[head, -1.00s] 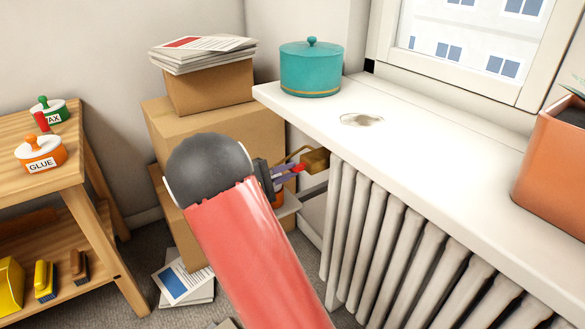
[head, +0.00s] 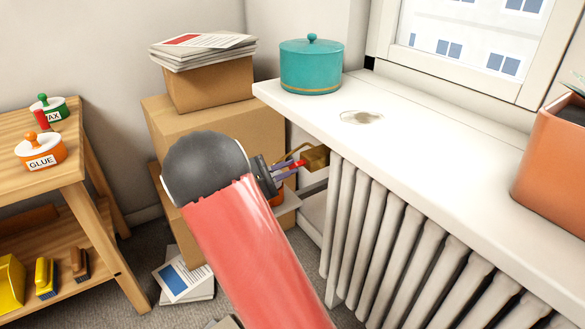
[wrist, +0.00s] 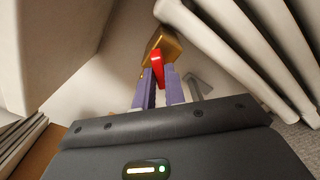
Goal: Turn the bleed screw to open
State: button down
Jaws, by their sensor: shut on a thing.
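The bleed screw shows as a red piece (wrist: 157,70) on a brass block (wrist: 166,44) at the upper end of the white radiator. In the wrist view my gripper (wrist: 158,82) has its two purple fingers on either side of the red piece, shut on it. In the head view the brass block (head: 316,157) and the red piece (head: 298,164) show at the radiator's left end, just under the sill, with my gripper (head: 296,167) at them. My red and grey arm hides part of the area in front.
The white radiator (head: 400,240) stands under the white sill (head: 430,140). Cardboard boxes (head: 235,125) are stacked behind my arm. A wooden shelf (head: 80,155) with jars stands at the left.

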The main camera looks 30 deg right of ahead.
jog(key=n, duration=0.4)
jog(key=shift+f, duration=0.1)
jog(key=shift+n, duration=0.3)
jog(key=n, duration=0.4)
jog(key=c, duration=1.3)
grip_release()
jog(key=shift+s+a, duration=0.15)
jog(key=shift+a, duration=3.4)
